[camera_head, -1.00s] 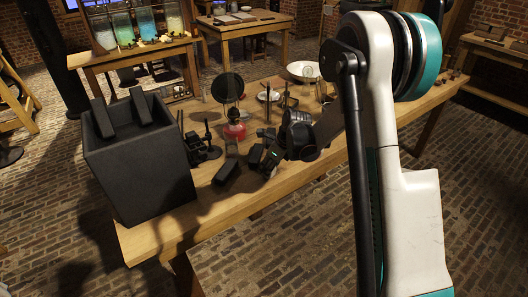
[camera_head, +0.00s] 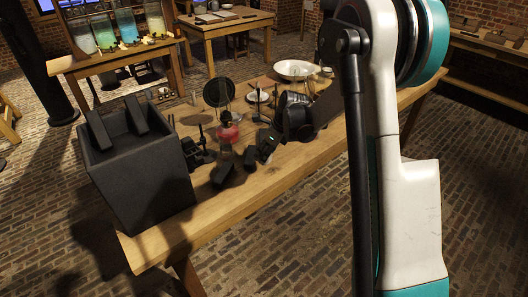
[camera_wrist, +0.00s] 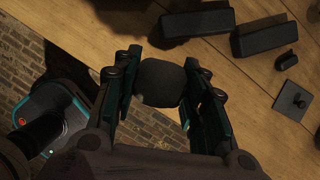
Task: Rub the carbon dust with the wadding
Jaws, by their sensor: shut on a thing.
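My gripper (camera_wrist: 165,90) shows in the wrist view with its two fingers on either side of a dark, rounded lump (camera_wrist: 160,82), which I take for the wadding. The fingers are shut on it, and it is above the table's edge region. In the head view my dark wrist (camera_head: 296,117) is over the table; the fingertips and the lump are hard to make out there. I cannot pick out the carbon dust for certain in either view.
The wooden table (camera_head: 215,225) holds a large black box (camera_head: 140,170) at the left front. Dark blocks (camera_wrist: 265,36) and a small square plate with a peg (camera_wrist: 293,102) lie right of my gripper. A red-based item (camera_head: 228,132) and a white bowl (camera_head: 295,69) stand farther back.

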